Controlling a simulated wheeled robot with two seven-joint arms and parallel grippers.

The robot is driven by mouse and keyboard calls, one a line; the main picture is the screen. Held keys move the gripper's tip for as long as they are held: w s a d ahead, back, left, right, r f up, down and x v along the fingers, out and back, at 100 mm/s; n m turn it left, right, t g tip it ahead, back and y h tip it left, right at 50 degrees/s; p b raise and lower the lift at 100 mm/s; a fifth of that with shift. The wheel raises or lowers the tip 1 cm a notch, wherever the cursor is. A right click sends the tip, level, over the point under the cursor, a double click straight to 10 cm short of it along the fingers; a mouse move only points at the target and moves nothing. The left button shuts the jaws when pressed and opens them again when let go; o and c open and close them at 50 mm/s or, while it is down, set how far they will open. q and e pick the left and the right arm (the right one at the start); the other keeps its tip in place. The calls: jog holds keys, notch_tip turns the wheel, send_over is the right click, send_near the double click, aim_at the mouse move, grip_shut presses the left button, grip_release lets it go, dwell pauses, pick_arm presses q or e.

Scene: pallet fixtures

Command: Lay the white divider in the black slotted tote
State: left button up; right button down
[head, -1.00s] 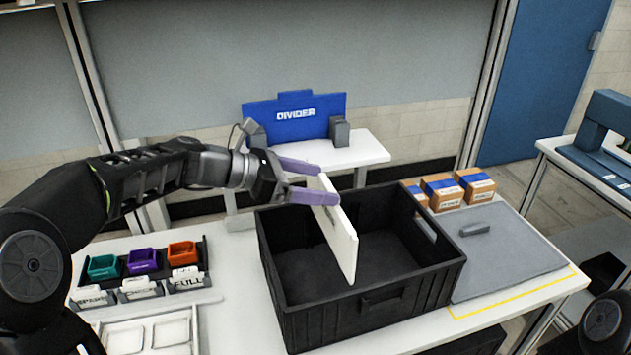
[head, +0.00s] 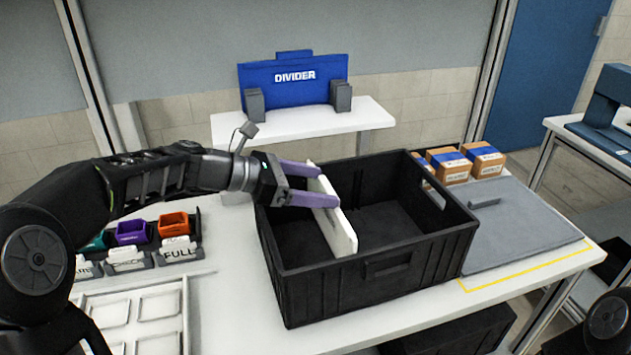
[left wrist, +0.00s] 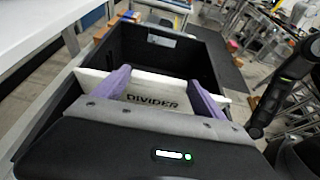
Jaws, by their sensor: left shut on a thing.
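The white divider (head: 334,218) stands upright on edge, partly down inside the black tote (head: 372,310), spanning it from back to front near its left side. My left gripper (head: 314,184) is shut on the divider's upper edge, with its purple fingers at the tote's left part. In the left wrist view, the divider (left wrist: 160,101) shows the word DIVIDER between the two purple fingers (left wrist: 160,92), with the tote's dark inside beyond it. The divider's lower edge is hidden, so I cannot tell whether it touches the floor or sits in slots. My right gripper is not in view.
Coloured bins (head: 132,233) and a white tray (head: 135,312) are at left. The blue DIVIDER stand (head: 293,85) is on a shelf (head: 300,128) behind.

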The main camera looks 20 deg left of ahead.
pick_arm(q)
notch_tip(320, 180, down, 4)
jog(key=shift+r+b, duration=0.1)
jog(key=shift+b, duration=0.9)
jog(key=shift+p, duration=0.4)
dwell(0.5)
jog(key=shift+f, duration=0.3)
dwell(0.5)
jog(key=o, duration=1.6)
jog(key=shift+a, duration=0.1)
jog(key=shift+o, duration=0.2)
jog(key=v, duration=0.8)
